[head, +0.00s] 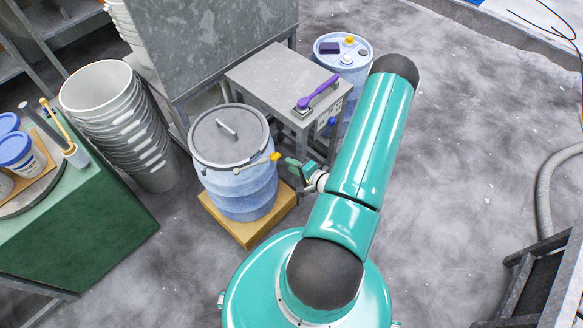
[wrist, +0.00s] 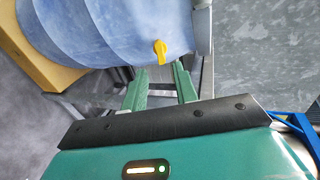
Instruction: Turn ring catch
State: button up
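A blue drum (head: 240,190) with a grey lid (head: 229,135) stands upright on a tan block (head: 237,232). A yellow catch (head: 274,157) sticks out from the drum's right side, near the lid's rim. My gripper (head: 291,166) is just right of the catch and slightly lower. In the wrist view the yellow catch (wrist: 160,50) lies just ahead of my gripper (wrist: 161,68), roughly between the lines of its two green fingers. The fingers are apart, with nothing seen between them. The drum (wrist: 105,30) fills the upper left there.
A grey metal table (head: 272,75) with a purple-handled tool (head: 318,93) stands behind the gripper. Another blue drum (head: 346,62) stands beyond it. Stacked pails (head: 115,105) and a green bench (head: 80,215) are at the left. Open floor lies to the right.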

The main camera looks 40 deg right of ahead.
aim_at(278, 158)
jog(key=x, duration=0.7)
jog(key=shift+w, duration=0.1)
jog(key=c, duration=0.6)
jog(key=m, duration=0.4)
jog(key=shift+m, duration=0.4)
jog(key=m, duration=0.5)
jog(key=shift+m, duration=0.3)
jog(key=m, duration=0.7)
jog(key=o, duration=0.4)
jog(key=shift+a, duration=0.1)
jog(key=o, duration=0.4)
jog(key=shift+o, duration=0.2)
jog(key=v, duration=1.4)
